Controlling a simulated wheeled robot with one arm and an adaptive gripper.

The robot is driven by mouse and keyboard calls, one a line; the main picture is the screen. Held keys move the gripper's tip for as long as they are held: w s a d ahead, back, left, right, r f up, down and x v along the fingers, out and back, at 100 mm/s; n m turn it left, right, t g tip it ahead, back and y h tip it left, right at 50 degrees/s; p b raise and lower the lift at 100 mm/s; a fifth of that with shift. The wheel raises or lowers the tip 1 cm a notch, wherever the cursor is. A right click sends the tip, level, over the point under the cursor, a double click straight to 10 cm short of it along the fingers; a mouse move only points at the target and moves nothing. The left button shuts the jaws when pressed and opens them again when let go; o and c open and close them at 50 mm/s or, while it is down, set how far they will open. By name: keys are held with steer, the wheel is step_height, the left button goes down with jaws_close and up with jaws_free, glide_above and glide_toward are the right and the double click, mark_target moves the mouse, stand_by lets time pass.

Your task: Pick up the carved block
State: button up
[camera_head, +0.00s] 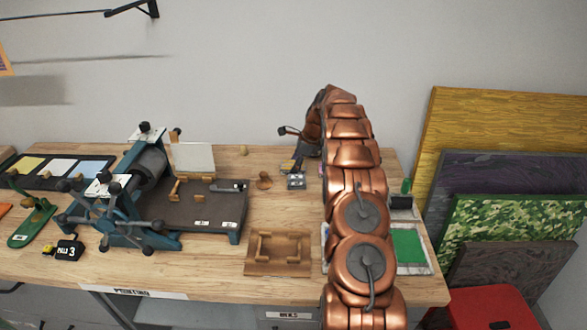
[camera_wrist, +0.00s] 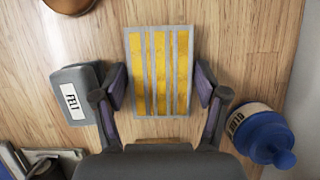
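A flat grey block with several yellow lengthwise stripes (camera_wrist: 166,70), which looks like the carved block, lies on the wood tabletop in the wrist view. My gripper (camera_wrist: 161,86) is open, with one purple-padded finger on each side of the block's lower half. The left finger is very near the block's left edge and a small gap shows on the right. I cannot tell whether the pads are down at the block's height. In the head view I cannot make out this block, and my copper arm covers much of that part of the bench.
A grey felt-labelled block (camera_wrist: 78,95) sits close left of my gripper. The bench (camera_head: 215,275) also bears a blue press (camera_head: 150,175) and a wooden tray-like piece (camera_head: 279,253). A wall stands behind.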

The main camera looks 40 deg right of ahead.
steer(key=c, duration=0.8)
steer(key=shift+r, duration=0.25)
